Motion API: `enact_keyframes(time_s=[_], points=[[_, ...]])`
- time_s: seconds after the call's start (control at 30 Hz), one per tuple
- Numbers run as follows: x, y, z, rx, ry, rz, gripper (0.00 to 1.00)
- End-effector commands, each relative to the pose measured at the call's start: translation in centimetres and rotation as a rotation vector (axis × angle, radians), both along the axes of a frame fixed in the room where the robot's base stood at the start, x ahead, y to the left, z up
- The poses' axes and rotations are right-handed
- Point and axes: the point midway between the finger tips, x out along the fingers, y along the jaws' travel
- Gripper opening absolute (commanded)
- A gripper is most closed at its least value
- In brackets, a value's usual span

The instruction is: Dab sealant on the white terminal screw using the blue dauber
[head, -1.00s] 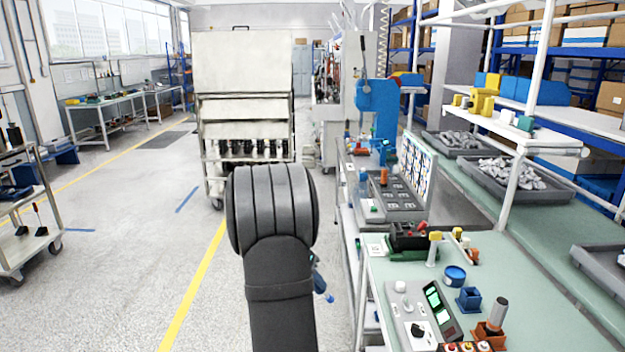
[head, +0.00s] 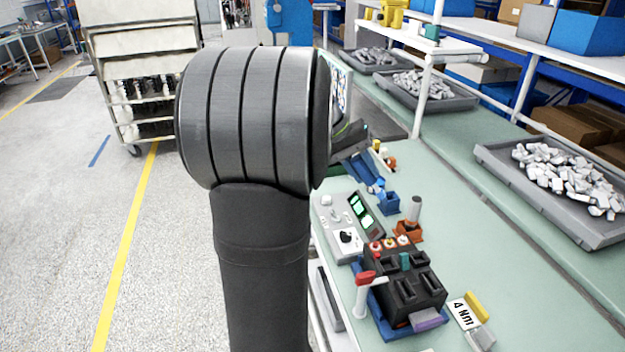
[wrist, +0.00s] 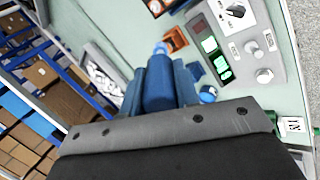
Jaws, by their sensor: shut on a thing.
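My gripper (head: 368,172) shows only in part past my dark arm in the head view, over the green bench. In the wrist view my gripper (wrist: 160,80) is shut on the blue dauber (wrist: 159,90), whose pale blue tip points away from the wrist. A black breaker block (head: 405,285) sits in a blue tray nearer the front. A row of small round terminal screws lies along its far edge, with red at left and a pale one, seemingly the white terminal screw (head: 403,241), at right. The dauber is apart from the screws.
An orange holder with a grey-topped tool (head: 410,228) and a blue cup (head: 389,204) stand behind the block. A control panel (head: 345,225) with lit green screens is left of them. A red-topped white lever (head: 364,290) rises by the block. Grey bins (head: 560,185) line the right.

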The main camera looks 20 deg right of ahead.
Motion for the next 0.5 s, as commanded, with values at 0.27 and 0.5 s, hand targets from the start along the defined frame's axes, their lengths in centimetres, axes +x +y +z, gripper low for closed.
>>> enact_keyframes(time_s=[0.27, 0.5], points=[[-5.8, -4.5, 3.7, 0.029, 0.050, -0.039, 0.06], [-6.7, -5.0, 3.5, 0.036, 0.062, -0.040, 0.06]])
